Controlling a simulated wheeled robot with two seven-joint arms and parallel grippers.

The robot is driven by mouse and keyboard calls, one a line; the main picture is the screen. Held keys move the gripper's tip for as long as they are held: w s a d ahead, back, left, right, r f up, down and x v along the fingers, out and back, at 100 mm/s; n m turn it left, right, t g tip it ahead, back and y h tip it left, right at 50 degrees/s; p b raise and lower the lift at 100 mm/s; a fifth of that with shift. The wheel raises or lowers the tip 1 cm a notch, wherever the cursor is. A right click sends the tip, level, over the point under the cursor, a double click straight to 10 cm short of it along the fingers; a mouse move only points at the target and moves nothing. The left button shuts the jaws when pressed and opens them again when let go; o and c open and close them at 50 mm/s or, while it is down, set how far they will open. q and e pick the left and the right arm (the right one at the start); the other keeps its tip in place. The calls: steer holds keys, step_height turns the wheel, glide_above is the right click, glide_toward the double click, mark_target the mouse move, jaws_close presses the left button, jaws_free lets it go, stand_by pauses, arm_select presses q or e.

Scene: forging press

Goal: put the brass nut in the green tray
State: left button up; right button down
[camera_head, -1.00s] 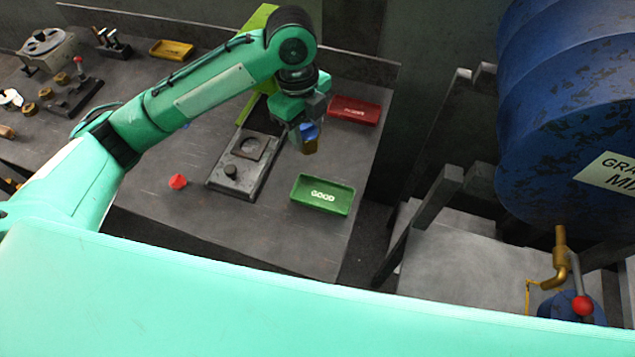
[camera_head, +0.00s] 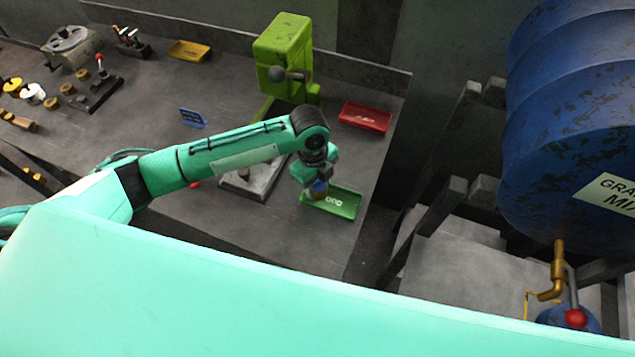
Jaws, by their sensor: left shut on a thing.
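My left gripper (camera_head: 318,190) is shut on the brass nut and is over the left part of the green tray (camera_head: 345,207). The nut is mostly hidden by the fingers at this size; a brass-coloured piece shows between them in the earlier view. The green tray lies on the grey bench, with white lettering inside that the gripper partly covers. I cannot tell how high the gripper is above the tray floor. My right gripper is not in view.
A red tray (camera_head: 365,117) lies behind the green one. A green press (camera_head: 284,52) stands at the back, with a dark metal fixture (camera_head: 262,183) partly under my arm. A yellow tray (camera_head: 189,50) and a small blue sign (camera_head: 192,118) are farther left. A blue drum (camera_head: 560,130) stands at the right.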

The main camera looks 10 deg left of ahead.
arm_select(q)
steer(key=shift+f, duration=0.5)
steer(key=shift+f, duration=0.15)
steer(key=o, duration=1.3)
steer(key=r+b, duration=0.1)
steer(key=r, duration=0.3)
steer(key=a+r+b, duration=0.1)
steer(key=r, duration=0.3)
steer(key=r+b, duration=0.1)
steer(key=r, duration=0.3)
steer(key=shift+w+a+r, duration=0.1)
steer(key=shift+w+a, duration=0.05)
steer(key=shift+w, duration=0.2)
